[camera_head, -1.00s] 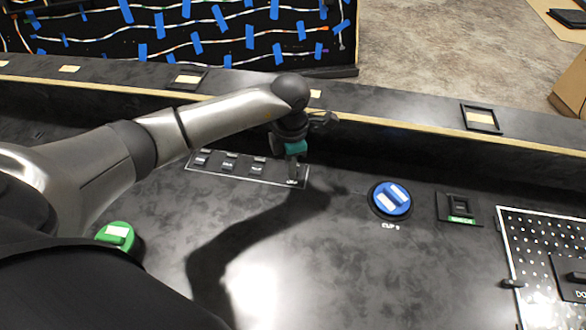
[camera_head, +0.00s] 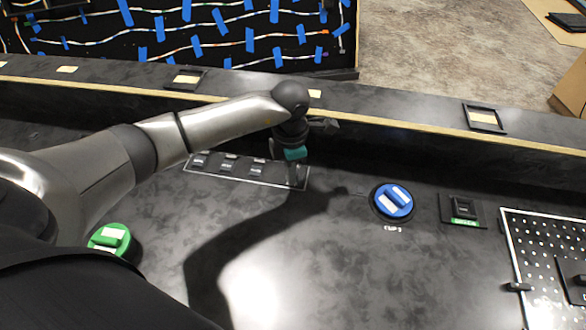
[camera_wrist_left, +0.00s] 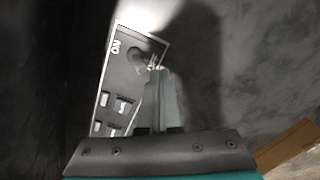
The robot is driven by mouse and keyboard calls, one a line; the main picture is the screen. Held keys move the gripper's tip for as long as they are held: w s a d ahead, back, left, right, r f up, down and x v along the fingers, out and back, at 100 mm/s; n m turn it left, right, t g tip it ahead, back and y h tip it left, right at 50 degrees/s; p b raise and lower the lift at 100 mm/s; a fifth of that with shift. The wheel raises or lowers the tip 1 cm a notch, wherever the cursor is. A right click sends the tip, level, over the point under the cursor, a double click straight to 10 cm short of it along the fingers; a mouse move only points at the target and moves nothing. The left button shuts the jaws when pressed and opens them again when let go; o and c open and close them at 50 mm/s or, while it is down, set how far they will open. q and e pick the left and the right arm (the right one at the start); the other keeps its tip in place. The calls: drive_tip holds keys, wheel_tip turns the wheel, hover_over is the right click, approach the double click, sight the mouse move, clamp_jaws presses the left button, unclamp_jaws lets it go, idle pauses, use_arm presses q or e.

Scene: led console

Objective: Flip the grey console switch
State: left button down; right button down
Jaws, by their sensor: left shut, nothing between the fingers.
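A long panel (camera_head: 225,177) with a pale outline lies flat on the dark console. Its right end sits under my left gripper (camera_head: 297,184), whose fingers are shut, empty and pointing down. In the left wrist view the gripper (camera_wrist_left: 157,70) has its fingertips right beside a small grey switch (camera_wrist_left: 138,60) near the "ON" end of the panel. I cannot tell whether they touch. In the head view the gripper hides this switch. My right gripper is not in view.
Several dark rocker switches (camera_head: 228,164) line the panel left of the gripper. A blue knob (camera_head: 393,201) and a dark switch with a green label (camera_head: 463,209) are to the right. A green knob (camera_head: 110,239) is at lower left. A raised ledge (camera_head: 400,108) runs behind.

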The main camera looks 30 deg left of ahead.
use_arm(q)
drive_tip(key=shift+w, duration=0.15)
drive_tip(key=shift+w+a+f+b, duration=0.1)
drive_tip(key=shift+w+a+b, duration=0.15)
drive_tip(key=shift+w+b, duration=0.6)
drive_tip(key=shift+r+p, duration=0.85)
drive_tip(key=shift+r, duration=0.1)
drive_tip(key=r+p, duration=0.4)
drive_tip(key=r, duration=0.1)
drive_tip(key=shift+s+d+r+p, duration=0.1)
drive_tip(key=shift+s+r+p, duration=0.05)
drive_tip(key=shift+s+p, duration=0.25)
drive_tip(key=shift+s, duration=0.1)
